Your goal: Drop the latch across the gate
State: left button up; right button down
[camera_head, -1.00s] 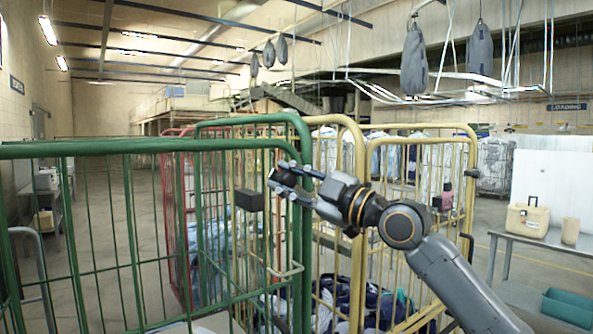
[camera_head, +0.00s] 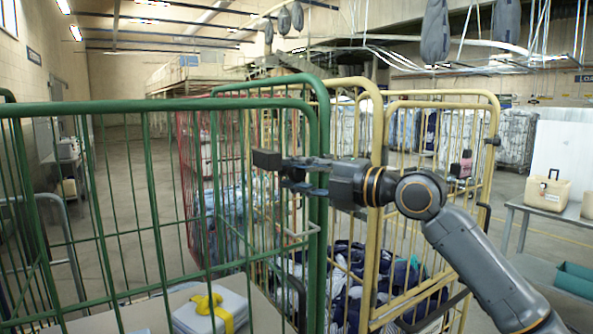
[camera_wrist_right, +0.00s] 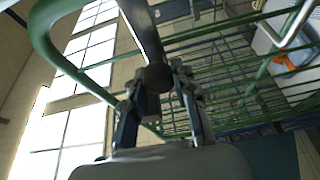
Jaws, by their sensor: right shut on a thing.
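The green gate (camera_head: 150,107) of the near cage stands in front, its right edge beside the green corner post (camera_head: 318,230). The latch (camera_head: 267,159) shows as a dark block at the fingertips of my right gripper (camera_head: 300,172). In the right wrist view the latch is a dark bar with a rounded end (camera_wrist_right: 157,77) between the fingers of the right gripper (camera_wrist_right: 163,100), which are shut on it. The latch's pivot is hard to make out in the head view. My left gripper is out of view.
A white folded bundle with a yellow tie (camera_head: 215,310) lies inside the green cage. A yellow cage (camera_head: 440,97) with dark and white cloth stands just right, behind my right arm. A beige box (camera_head: 548,193) sits on a grey table further right.

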jog(key=shift+f, duration=0.25)
jog(key=c, duration=1)
grip_release()
jog(key=shift+r, duration=0.1)
jog(key=shift+c, duration=0.2)
jog(key=v, duration=1.2)
jog(key=shift+w+d, duration=0.1)
jog(key=shift+w, duration=0.05)
